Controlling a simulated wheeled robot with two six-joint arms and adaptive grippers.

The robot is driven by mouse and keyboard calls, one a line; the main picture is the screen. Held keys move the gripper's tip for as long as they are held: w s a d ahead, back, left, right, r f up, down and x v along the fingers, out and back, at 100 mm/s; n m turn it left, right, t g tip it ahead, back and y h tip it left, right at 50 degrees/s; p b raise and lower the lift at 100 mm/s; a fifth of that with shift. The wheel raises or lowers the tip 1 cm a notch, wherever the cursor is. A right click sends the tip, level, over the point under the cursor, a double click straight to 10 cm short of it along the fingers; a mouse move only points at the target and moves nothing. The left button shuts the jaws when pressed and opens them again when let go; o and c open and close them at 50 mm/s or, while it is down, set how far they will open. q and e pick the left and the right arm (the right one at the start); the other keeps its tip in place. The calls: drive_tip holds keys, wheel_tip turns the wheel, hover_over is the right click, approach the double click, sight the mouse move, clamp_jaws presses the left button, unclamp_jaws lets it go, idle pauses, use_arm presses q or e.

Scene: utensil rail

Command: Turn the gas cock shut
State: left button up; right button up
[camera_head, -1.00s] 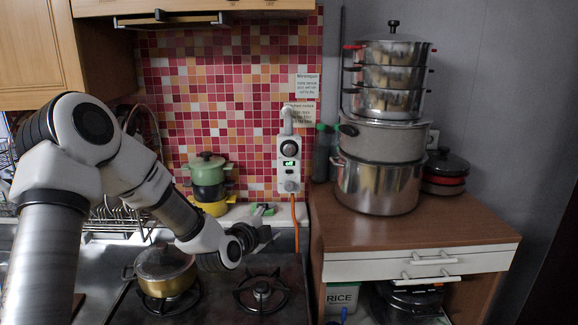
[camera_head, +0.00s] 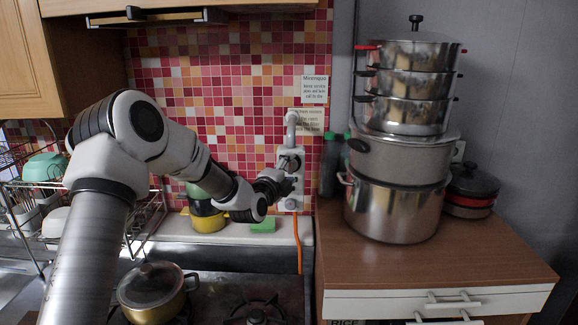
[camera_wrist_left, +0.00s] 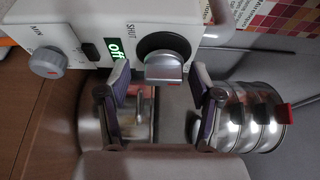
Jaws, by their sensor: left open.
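The gas cock (camera_wrist_left: 164,66) is a silver bar handle on a round black dial, on a white wall box (camera_wrist_left: 85,22). In the head view the white box (camera_head: 292,203) hangs on the tiled wall, partly covered by my left gripper (camera_head: 290,176). In the left wrist view my left gripper (camera_wrist_left: 162,78) is open, with one finger on each side of the handle. I cannot tell whether the fingers touch it. My right gripper is not in view.
A grey knob (camera_wrist_left: 46,62) marked "MIN" is on the same box. An orange hose (camera_head: 298,245) hangs below it. Stacked steel pots (camera_head: 395,205) stand on the wooden counter to the right. A lidded pot (camera_head: 152,290) sits on the stove; a dish rack is at left.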

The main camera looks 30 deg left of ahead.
use_arm(q)
drive_tip(key=shift+w+f, duration=0.15)
drive_tip(key=shift+w, duration=0.2)
drive_tip(key=shift+s, duration=0.1)
drive_tip(key=shift+s+r, duration=0.35)
drive_tip(key=c, duration=0.3)
drive_tip(key=shift+s+d+r, duration=0.1)
drive_tip(key=shift+s+r, duration=0.05)
drive_tip(key=shift+s, duration=0.1)
drive_tip(key=c, duration=0.6)
drive_tip(key=shift+c, duration=1.2)
drive_tip(key=shift+r, duration=0.1)
